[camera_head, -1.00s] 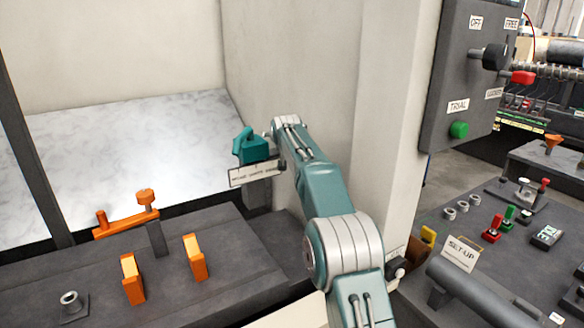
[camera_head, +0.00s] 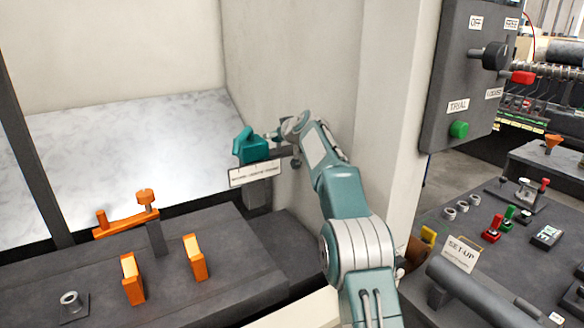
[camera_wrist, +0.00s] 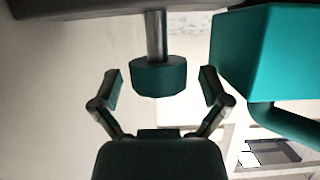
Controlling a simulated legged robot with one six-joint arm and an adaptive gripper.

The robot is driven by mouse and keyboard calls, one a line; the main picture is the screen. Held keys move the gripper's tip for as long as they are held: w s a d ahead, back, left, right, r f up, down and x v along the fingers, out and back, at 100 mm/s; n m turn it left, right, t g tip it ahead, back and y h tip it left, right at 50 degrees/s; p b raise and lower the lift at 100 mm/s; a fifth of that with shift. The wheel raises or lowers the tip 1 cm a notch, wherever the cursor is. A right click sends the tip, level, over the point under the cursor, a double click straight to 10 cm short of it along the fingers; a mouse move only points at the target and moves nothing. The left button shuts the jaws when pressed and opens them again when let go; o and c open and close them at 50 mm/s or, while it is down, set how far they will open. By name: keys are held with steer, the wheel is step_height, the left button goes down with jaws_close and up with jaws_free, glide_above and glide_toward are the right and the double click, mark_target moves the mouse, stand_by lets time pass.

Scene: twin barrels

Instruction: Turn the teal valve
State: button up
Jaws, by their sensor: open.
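A teal round knob (camera_wrist: 158,77) on a grey metal stem shows in the wrist view, between the two fingertips of my gripper (camera_wrist: 159,84). The gripper is open, with a gap visible on each side of the knob. A larger teal block with a curved handle (camera_wrist: 262,52) is to the right of the right finger. In the head view this block (camera_head: 251,147) sits on a bracket above a white label, left of my gripper (camera_head: 280,136). The knob is small and hard to make out in the head view.
A pale wall is behind my arm. An orange lever (camera_head: 146,198) and two orange handles (camera_head: 195,258) stand on the dark console at lower left. A grey panel (camera_head: 470,75) with a green button is at right. A marbled sloping surface (camera_head: 120,150) lies behind the bracket.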

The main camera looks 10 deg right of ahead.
steer(key=shift+v, duration=1.2)
steer(key=s+a+r+m+g+h, duration=0.1)
steer(key=s+m+h, duration=0.1)
steer(key=s, duration=1.1)
steer(key=s+a+r+m+g+h, duration=0.1)
steer(key=s+m+h, duration=0.1)
steer(key=s, duration=1.2)
steer(key=shift+s+a+r+h, duration=0.25)
steer(key=shift+a+r+h, duration=0.15)
steer(key=shift+h, duration=0.1)
steer(key=shift+w, duration=0.1)
steer(key=w+d+n+t+y, duration=0.1)
steer(key=w+d+n+y, duration=0.1)
steer(key=w, duration=0.8)
steer(key=w+d+n+t+y, duration=0.1)
steer(key=w+d+y, duration=0.15)
steer(key=w, duration=0.75)
steer(key=shift+x, duration=5.15)
